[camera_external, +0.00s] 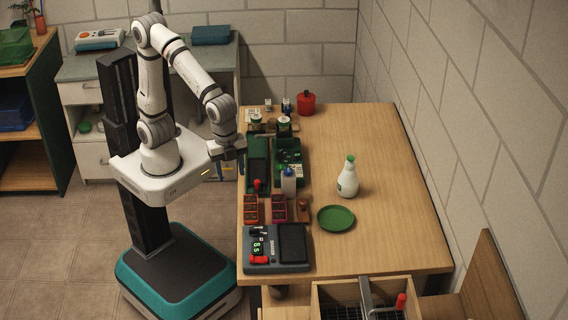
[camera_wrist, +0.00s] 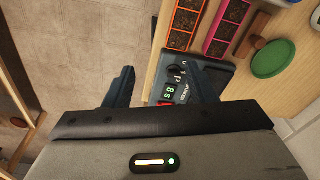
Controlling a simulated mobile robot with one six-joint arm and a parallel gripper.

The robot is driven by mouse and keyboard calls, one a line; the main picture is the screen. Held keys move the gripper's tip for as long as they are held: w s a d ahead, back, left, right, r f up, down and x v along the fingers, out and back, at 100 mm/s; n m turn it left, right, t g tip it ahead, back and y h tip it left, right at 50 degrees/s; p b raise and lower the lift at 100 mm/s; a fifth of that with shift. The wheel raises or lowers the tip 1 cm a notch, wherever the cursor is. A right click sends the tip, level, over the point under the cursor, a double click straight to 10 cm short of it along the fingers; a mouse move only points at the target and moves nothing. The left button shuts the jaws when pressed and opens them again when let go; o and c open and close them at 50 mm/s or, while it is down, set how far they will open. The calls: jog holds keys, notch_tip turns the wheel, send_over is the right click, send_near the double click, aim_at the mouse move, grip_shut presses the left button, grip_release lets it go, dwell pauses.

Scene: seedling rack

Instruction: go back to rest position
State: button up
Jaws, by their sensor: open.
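My gripper (camera_external: 230,155) hangs at the left edge of the wooden table (camera_external: 385,150), beside the dark green trays. No object is held.
A grey device with a display (camera_external: 262,262) sits at the table's front left. Orange (camera_wrist: 182,24) and pink (camera_wrist: 224,28) seedling trays lie near it. A white bottle (camera_external: 348,180) and a green plate (camera_external: 337,218) stand mid-table. The table's right side is clear.

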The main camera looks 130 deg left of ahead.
jog(key=s+a+n+t, duration=0.2)
jog(key=s+n, duration=0.3)
jog(key=s, duration=1.2)
notch_tip(320, 180, down, 27)
jog(key=g+b, duration=0.2)
jog(key=b, duration=2.2)
jog(key=shift+f, duration=0.2)
jog(key=shift+w, duration=0.1)
jog(key=shift+c, duration=0.3)
